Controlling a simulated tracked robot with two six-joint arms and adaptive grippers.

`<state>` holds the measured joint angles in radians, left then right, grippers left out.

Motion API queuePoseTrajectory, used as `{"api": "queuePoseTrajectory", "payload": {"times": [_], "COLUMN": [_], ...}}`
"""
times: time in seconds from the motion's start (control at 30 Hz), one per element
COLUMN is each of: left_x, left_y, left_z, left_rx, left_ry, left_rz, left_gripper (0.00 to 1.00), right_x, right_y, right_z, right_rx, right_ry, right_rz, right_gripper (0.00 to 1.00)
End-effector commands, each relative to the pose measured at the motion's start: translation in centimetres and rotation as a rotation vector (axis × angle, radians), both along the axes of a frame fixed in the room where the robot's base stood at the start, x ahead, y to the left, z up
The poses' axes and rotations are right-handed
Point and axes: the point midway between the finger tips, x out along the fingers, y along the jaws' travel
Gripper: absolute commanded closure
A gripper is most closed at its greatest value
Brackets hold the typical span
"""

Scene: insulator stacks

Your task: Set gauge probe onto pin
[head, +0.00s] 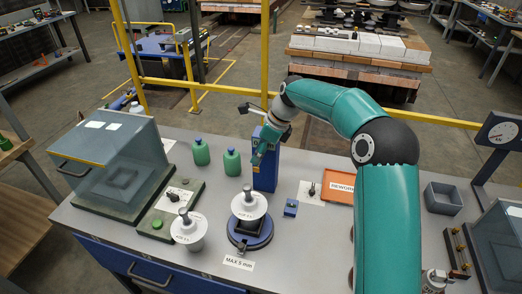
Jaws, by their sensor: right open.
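A white insulator disc (249,207) with a grey upright pin (248,188) sits on a round dark-blue base (249,235) at the front middle of the bench. A blue column (266,172) stands just behind it, with a thin dark arm (252,108) near its top. I cannot clearly make out the gauge probe. My right gripper (259,154) is open, beside the column's upper part, behind and above the pin. Whether it touches the column I cannot tell. My left gripper is not in view.
A second white insulator (187,232) stands to the left. Two green bottles (201,152) stand behind. A clear-sided case (110,165) is at the left, an orange tray (339,190) and grey bin (442,198) at the right.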

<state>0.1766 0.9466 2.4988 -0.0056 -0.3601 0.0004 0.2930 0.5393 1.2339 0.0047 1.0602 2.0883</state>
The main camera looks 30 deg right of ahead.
Motion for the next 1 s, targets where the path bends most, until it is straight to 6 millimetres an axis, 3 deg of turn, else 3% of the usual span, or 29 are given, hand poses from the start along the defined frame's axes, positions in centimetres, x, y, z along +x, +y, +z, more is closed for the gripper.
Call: {"api": "queuePoseTrajectory", "payload": {"times": [0.17, 0.47, 0.8, 1.0], "left_x": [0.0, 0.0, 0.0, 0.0], "left_y": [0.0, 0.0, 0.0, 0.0], "left_z": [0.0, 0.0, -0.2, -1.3], "left_rx": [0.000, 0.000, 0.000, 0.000], "left_ry": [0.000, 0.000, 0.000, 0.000], "left_rz": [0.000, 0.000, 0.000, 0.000], "left_gripper": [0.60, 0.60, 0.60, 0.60], "right_x": [0.0, 0.0, -0.1, -1.6], "right_y": [0.0, 0.1, 0.2, 2.3], "right_z": [0.0, 0.0, 0.0, -0.1], "right_rx": [0.000, 0.000, -0.001, 0.000], "right_ry": [0.000, 0.000, 0.000, 0.000], "right_rz": [0.001, 0.001, 0.002, 0.005], "right_gripper": [0.51, 1.00, 1.00, 1.00]}}
